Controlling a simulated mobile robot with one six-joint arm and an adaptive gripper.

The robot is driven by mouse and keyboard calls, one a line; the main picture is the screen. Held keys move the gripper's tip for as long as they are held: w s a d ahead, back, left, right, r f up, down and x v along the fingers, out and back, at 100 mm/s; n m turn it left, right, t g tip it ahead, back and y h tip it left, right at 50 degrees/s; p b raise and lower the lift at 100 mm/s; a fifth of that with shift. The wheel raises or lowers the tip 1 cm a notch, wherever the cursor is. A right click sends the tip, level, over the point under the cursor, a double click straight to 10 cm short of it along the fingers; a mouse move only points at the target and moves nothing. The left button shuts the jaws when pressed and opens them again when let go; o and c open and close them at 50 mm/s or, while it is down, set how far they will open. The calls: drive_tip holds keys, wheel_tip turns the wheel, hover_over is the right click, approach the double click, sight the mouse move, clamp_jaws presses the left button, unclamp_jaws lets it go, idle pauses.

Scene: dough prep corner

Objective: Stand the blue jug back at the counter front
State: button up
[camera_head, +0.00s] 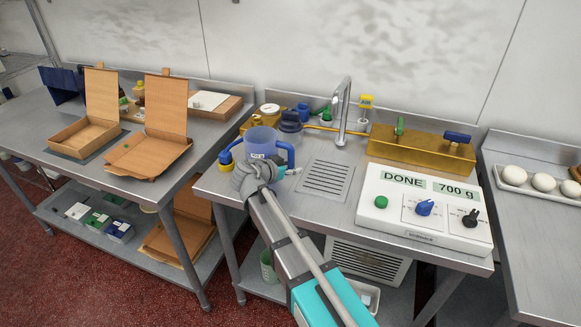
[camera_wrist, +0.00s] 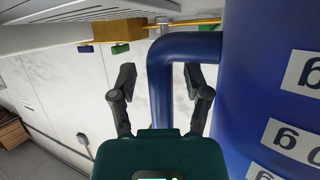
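The blue jug (camera_head: 262,143) is upright at the left end of the sink counter (camera_head: 325,215), with a pale label on its side. In the wrist view the jug's blue wall (camera_wrist: 245,60) fills the right side, with labels on it. My gripper (camera_wrist: 160,78) is open, with one finger on each side of the jug's blue handle (camera_wrist: 161,95). Gaps show between the handle and both fingers. In the head view my gripper (camera_head: 265,172) is in front of the jug and hides its lower part. I cannot tell whether the jug's base rests on the counter.
A white scale box (camera_head: 425,206) reading "DONE 700 g" stands at the counter's right front. Cardboard boxes (camera_head: 150,157) lie on the left table. Bare counter shows between grate and scale.

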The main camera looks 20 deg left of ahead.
drive_tip(key=shift+r, duration=0.15)
drive_tip(key=shift+s+a+r+p, duration=0.2)
drive_tip(key=shift+s+r+p, duration=0.05)
drive_tip(key=shift+s+p, duration=0.15)
drive_tip(key=p+v, duration=0.4)
drive_tip(key=v, duration=0.7)
idle(0.8)
